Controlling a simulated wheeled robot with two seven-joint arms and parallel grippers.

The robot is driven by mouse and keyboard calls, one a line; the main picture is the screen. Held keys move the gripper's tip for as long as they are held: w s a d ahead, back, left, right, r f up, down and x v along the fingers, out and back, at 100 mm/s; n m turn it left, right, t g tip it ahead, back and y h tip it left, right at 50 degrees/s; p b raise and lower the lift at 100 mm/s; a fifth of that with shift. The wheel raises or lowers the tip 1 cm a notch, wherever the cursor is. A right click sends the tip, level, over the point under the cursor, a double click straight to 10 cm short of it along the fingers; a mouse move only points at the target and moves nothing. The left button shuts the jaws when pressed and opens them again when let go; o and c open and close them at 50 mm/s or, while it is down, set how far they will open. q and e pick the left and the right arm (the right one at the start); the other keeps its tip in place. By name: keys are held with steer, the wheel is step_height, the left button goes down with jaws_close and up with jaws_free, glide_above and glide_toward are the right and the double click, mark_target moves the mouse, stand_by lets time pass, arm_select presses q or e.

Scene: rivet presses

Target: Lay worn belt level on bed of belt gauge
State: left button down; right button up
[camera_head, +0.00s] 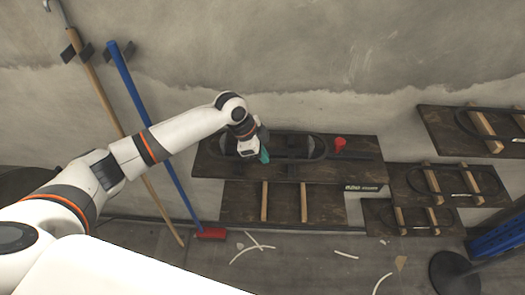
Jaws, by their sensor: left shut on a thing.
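The belt gauge (362,172) is a dark wooden board against the wall, with a small red piece (340,145) on it. The worn belt (318,147) is a dark, long oval loop along the board's upper part; it looks roughly level. My left gripper (263,155) reaches in from the left, in front of the loop's left half, and is shut on the belt. The arm hides part of the belt, and the exact grip and contact with the bed are hard to make out. My right gripper is out of view.
More dark boards with wooden bars and belt loops hang at right (470,130). A blue pole (140,105) and a wooden pole lean at left. Pale strips (253,250) litter the floor. A blue rack (500,240) and a dark round base (455,272) stand at lower right.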

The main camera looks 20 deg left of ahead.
arm_select(q)
steer(key=shift+f, duration=0.15)
steer(key=c, duration=1.5)
jaws_free()
steer(key=shift+b+v, duration=1.45)
steer(key=shift+v, duration=4.55)
